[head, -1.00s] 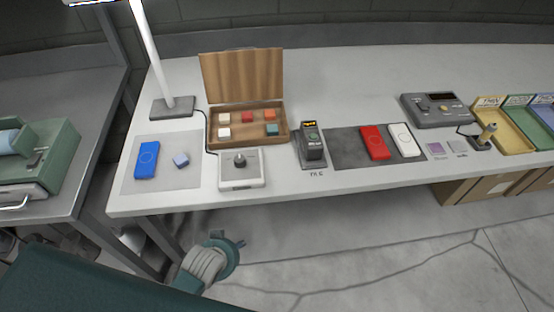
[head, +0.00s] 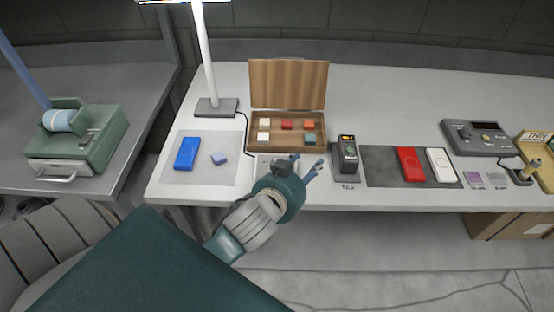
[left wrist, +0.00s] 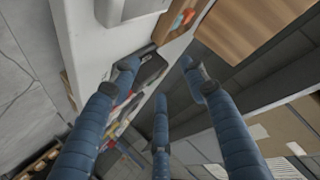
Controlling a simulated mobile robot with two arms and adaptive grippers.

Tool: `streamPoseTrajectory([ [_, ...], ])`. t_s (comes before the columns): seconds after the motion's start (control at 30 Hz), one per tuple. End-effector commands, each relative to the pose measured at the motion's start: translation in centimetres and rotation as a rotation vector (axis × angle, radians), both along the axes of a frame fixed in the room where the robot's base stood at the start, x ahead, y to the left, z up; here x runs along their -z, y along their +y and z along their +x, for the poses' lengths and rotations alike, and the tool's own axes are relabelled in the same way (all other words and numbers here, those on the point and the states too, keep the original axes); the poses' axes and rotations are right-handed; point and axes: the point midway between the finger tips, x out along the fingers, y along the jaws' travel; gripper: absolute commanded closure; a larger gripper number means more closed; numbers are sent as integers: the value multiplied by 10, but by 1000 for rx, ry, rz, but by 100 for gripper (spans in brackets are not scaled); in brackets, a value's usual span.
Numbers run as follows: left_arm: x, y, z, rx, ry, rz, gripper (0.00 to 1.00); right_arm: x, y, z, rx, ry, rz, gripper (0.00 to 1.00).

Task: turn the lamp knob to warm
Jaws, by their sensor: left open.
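The lamp's control box (head: 263,162) sits at the table's front edge, and a cable runs from it to the desk lamp (head: 207,60). My left arm covers most of the box in the head view, and its knob is hidden, so its setting cannot be told. My left gripper (head: 309,168) is open and empty at the box's right side, its fingers pointing right. In the left wrist view my gripper (left wrist: 160,85) shows spread blue fingers with nothing between them; a pale box edge (left wrist: 125,10) shows at the top. My right gripper is not in view.
An open wooden case (head: 288,85) with coloured cubes stands behind the box. A blue block (head: 186,153) lies on a mat at left; red (head: 411,163) and white (head: 441,164) blocks lie at right.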

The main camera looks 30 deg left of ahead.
Motion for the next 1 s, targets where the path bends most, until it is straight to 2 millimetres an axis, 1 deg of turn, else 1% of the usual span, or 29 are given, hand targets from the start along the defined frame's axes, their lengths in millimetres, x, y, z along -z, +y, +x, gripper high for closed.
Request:
streamPoseTrajectory([
  [0.03,-23,-4,18,26,-85,25,56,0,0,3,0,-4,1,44],
  [0.07,-36,-7,27,43,-137,40,56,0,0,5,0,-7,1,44],
  [0.1,-57,-13,39,69,-213,61,56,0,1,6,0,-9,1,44],
  [0.17,-92,-25,56,122,-336,101,56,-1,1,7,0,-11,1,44],
  [0.2,-118,-36,66,167,-428,132,56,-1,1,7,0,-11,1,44],
  [0.27,-160,-59,76,259,-581,192,56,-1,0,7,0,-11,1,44],
  [0.3,-188,-80,79,339,-687,239,56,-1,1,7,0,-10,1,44],
  [0.37,-223,-115,76,479,-838,319,56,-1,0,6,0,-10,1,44],
  [0.4,-239,-139,70,583,-924,377,56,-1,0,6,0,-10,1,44],
  [0.47,-252,-174,57,752,-1028,469,56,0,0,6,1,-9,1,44],
  [0.5,-251,-195,47,873,-1077,536,56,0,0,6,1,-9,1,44],
  [0.53,-248,-209,39,965,-1105,588,56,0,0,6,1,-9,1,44],
  [0.57,-240,-220,32,1062,-1121,643,56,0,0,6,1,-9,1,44],
  [0.6,-225,-231,24,1191,-1125,717,56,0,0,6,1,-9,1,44],
  [0.67,-196,-238,15,1386,-1096,832,56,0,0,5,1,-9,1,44],
  [0.7,-173,-234,11,1514,-1047,909,56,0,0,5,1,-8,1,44],
  [0.73,-155,-227,11,1607,-995,968,56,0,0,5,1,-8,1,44],
  [0.77,-136,-216,11,1695,-932,1023,56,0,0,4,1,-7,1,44],
  [0.8,-113,-196,13,1806,-827,1096,56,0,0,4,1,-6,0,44],
  [0.87,-82,-154,19,1948,-630,1194,56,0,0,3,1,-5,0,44],
  [0.9,-66,-121,23,2024,-481,1246,56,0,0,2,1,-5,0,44],
  [0.97,-51,-68,28,2104,-248,1305,56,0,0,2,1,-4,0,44],
  [1.0,-47,-33,29,2135,-98,1327,56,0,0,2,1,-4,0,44],
])
